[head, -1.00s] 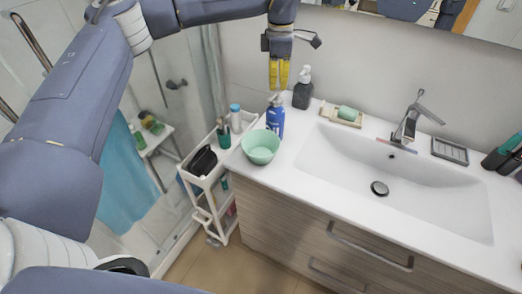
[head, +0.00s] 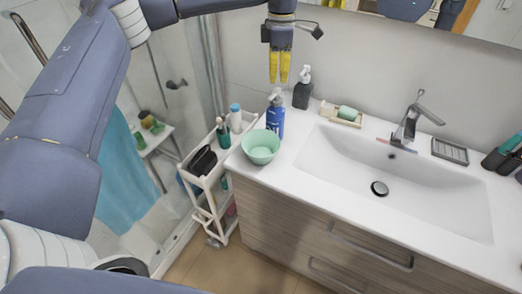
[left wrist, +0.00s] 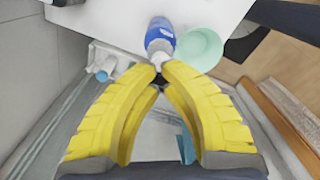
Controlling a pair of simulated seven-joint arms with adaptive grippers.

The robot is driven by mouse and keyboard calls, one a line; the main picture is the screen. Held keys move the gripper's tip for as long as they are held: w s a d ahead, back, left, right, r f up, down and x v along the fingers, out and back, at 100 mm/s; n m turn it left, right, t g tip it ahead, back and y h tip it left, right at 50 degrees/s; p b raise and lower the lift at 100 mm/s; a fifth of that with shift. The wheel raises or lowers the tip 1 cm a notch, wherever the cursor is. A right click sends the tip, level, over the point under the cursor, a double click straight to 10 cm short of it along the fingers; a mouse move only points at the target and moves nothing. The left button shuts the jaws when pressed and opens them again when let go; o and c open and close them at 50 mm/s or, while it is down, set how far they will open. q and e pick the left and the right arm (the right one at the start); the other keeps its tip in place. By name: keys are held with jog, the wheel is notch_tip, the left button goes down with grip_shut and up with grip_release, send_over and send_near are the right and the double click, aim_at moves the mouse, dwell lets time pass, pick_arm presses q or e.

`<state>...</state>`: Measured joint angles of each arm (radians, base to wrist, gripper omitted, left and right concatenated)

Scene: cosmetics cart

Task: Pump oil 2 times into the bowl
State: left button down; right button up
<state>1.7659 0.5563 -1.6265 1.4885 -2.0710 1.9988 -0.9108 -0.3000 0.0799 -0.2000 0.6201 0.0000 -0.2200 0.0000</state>
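A blue pump bottle (head: 276,122) with a pale pump head stands upright on the white counter, left of the sink. A mint-green bowl (head: 260,147) stands close in front of it; I cannot see any oil inside. My left gripper (head: 279,82) points down with its yellow fingertips just above the pump head. In the left wrist view the fingertips (left wrist: 161,68) come together, shut and empty, beside the top of the blue bottle (left wrist: 160,36), with the bowl (left wrist: 199,48) to the right. Contact with the pump head cannot be made out. My right gripper is out of view.
A dark pump bottle (head: 302,92) stands behind and right of the blue one. A soap dish (head: 342,116) and the sink (head: 400,180) lie to the right. A white cart (head: 207,180) with toiletries stands at the counter's left end.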

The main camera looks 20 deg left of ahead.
aim_at(277, 89)
pick_arm(q)
jog(key=shift+f, duration=0.15)
jog(key=shift+f, duration=2.35)
jog(key=shift+r, duration=2.5)
jog(key=shift+r, duration=0.1)
jog(key=shift+r, duration=2.9)
